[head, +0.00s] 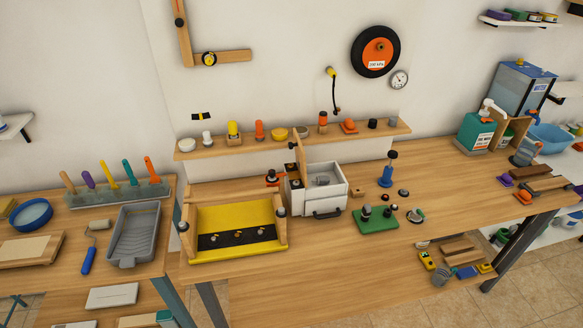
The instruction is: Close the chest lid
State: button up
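A small white box-like chest (327,201) stands on the long wooden workbench near the middle of the head view. Its top is open, and a small grey object (322,181) shows inside. A dark handle is on its front. A thin wooden panel (300,150), which looks like the lid, stands almost upright at the chest's left side. Its hinge is too small to make out. My gripper is not in view.
A yellow tray with wooden sides (235,218) stands just left of the chest. A green base with knobs (376,219) is to the right. A wall shelf (362,133) with small items runs behind. The bench front is clear.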

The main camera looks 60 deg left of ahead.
aim_at(300, 154)
jog(key=z, duration=0.1)
jog(key=k, duration=0.75)
jog(key=u, duration=1.9)
jog(key=i, duration=1)
jog(key=u, duration=0.05)
